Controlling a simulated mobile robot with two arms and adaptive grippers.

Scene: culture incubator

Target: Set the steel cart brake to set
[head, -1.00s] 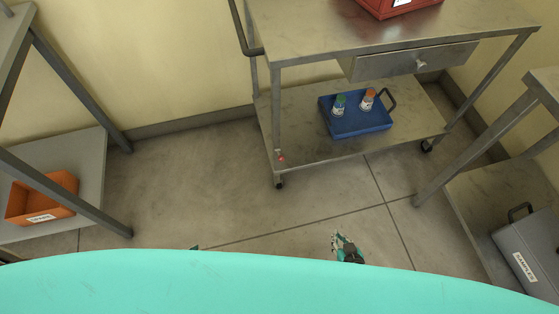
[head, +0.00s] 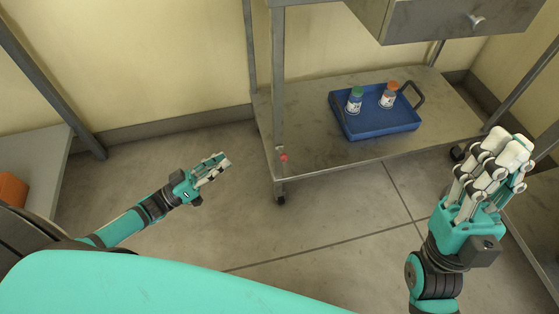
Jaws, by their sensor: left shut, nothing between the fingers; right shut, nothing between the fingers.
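The steel cart (head: 350,160) stands ahead, with its lower shelf and part of its drawer in the head view. A small red-tipped brake lever (head: 283,158) sits at the foot of the cart's front left leg, above a caster (head: 280,198). Its exact setting is too small to tell. My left gripper (head: 222,163) is shut and empty, left of the brake and apart from it, over the floor. My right gripper (head: 510,150) is shut and empty, raised at the right, in front of the cart's right end.
A blue tray (head: 376,130) with a green-capped bottle (head: 355,100) and an orange-capped bottle (head: 389,95) stands on the lower shelf. A drawer (head: 455,18) juts out above. A grey rack (head: 45,165) with an orange bin (head: 12,190) is at left. The floor before the cart is clear.

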